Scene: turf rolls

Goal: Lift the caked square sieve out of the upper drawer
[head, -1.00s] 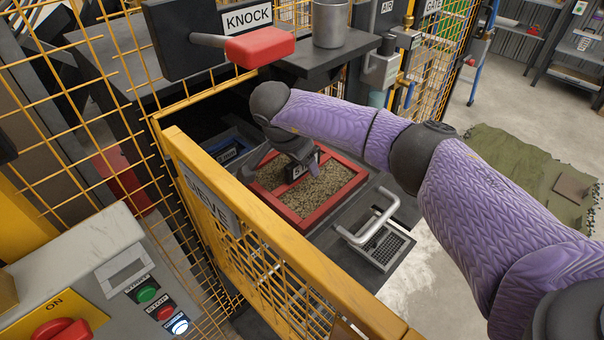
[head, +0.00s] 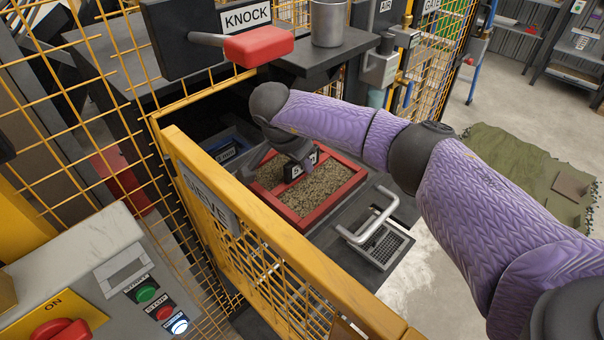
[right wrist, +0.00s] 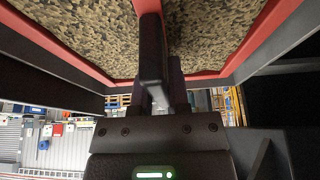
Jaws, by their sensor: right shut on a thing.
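The square sieve (head: 318,190) has a red frame and a bed of caked, brown-grey grains. In the head view it sits in the dark open drawer (head: 345,235), behind the yellow guard rail. In the right wrist view, my dark fingers (right wrist: 155,75) meet the red crossbar, with the caked sieve (right wrist: 215,35) filling the picture on both sides. My left gripper is not in view.
A yellow mesh guard (head: 270,250) stands close in front of the drawer. A red knock handle (head: 259,46) and a dark shelf with a metal cup (head: 329,22) hang above and behind. A silver handle (head: 372,214) lies right of the sieve. A control panel (head: 95,270) is at lower left.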

